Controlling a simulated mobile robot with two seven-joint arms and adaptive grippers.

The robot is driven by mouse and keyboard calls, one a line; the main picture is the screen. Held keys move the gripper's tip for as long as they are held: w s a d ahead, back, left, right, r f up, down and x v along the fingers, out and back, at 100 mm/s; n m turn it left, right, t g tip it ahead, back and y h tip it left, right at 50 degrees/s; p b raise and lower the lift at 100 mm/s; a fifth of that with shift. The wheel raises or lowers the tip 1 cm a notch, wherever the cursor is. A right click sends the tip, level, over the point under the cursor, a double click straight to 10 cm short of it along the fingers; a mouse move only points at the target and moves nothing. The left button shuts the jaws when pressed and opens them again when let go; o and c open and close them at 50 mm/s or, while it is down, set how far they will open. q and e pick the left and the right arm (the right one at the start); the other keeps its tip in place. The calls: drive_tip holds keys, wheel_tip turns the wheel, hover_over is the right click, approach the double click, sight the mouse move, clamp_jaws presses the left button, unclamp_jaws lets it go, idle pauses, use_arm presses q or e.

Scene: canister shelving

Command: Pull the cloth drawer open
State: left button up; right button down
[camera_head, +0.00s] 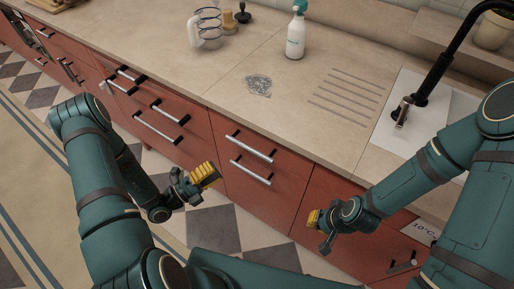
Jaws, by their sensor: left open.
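Red-brown drawers with silver bar handles line the counter front, and all look closed. The middle drawer unit (232,127) has an upper handle (249,147) and a lower handle (250,172). No cloth shows, so I cannot tell which is the cloth drawer. My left gripper (207,177), with yellow finger pads, is open and empty, in front of and left of the lower middle handle, apart from it. My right gripper (315,219) is low in front of the cabinet to the right; its fingers are too foreshortened to tell open from shut.
A black faucet (436,75) stands at the right. More drawer handles (155,130) are at left. Checkered floor (214,229) lies clear below.

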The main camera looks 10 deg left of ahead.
sight(249, 147)
use_arm(q)
drive_tip(key=b+x, duration=0.1)
drive_tip(key=x, duration=1.2)
drive_tip(key=shift+w+d+r, duration=0.1)
drive_tip(key=shift+r, duration=0.05)
clamp_jaws()
